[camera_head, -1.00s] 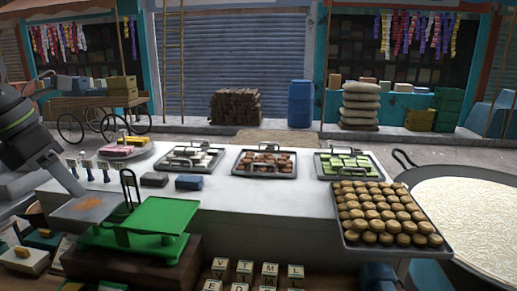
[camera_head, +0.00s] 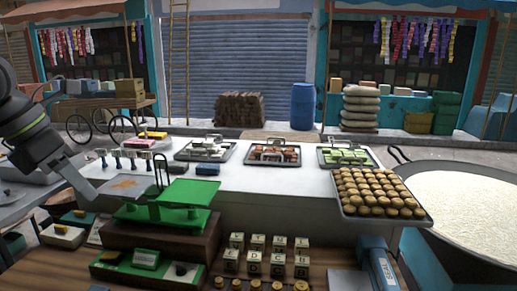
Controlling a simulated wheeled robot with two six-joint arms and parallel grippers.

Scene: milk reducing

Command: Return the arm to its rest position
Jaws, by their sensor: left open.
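My left arm comes in from the left edge, and its gripper (camera_head: 84,186) points down and right beside the grey plate at the counter's left end. Its jaws are open, and I see nothing held between them. My right arm and gripper are not in view.
The white counter (camera_head: 290,190) holds trays of sweets (camera_head: 272,154) and a tray of round brown biscuits (camera_head: 378,190). A wide pan (camera_head: 465,200) of white liquid stands at right. Lettered blocks (camera_head: 255,258) and a blue object (camera_head: 383,268) are in front.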

